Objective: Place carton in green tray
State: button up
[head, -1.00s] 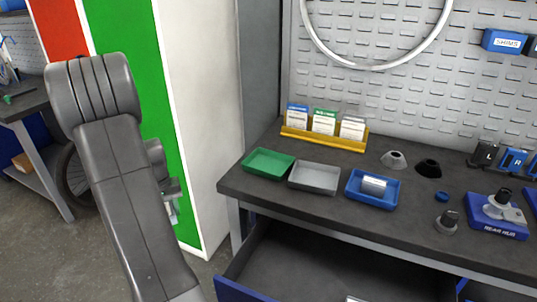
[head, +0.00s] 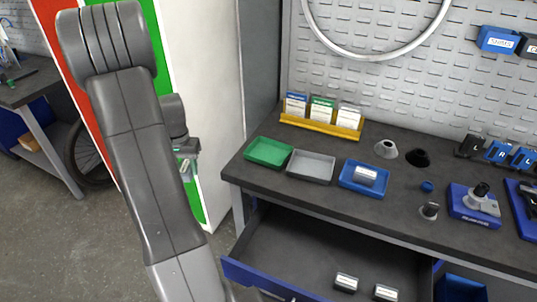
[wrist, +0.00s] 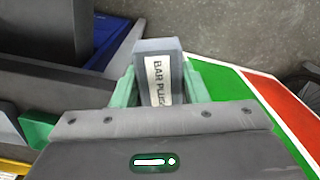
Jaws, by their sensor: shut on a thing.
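My gripper (wrist: 155,85) is shut on a grey carton (wrist: 158,78) with a white label reading "BAR PLUG", held between its green fingers. In the head view my gripper (head: 186,163) is partly hidden behind my arm, in front of the white-and-green panel and left of the workbench. The green tray (head: 268,152) is empty and sits at the left end of the bench top, to the right of my gripper. A green edge, likely this tray (wrist: 38,128), shows at the left of the wrist view.
A grey tray (head: 311,167) is empty; a blue tray (head: 350,184) beside it holds a carton (head: 366,174). A yellow card rack (head: 320,127) stands behind them. An open drawer (head: 250,275) below the bench top holds two cartons (head: 346,283).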

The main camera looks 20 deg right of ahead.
jog(key=s+d+r+m, duration=0.2)
jog(key=s+d+m, duration=0.3)
jog(key=d+m, duration=0.6)
jog(key=s+d+r+m, duration=0.3)
jog(key=s+d+m, duration=0.2)
jog(key=d+m, duration=0.5)
jog(key=m, duration=0.6)
jog(key=shift+d+r, duration=0.35)
jog(key=shift+s, duration=0.1)
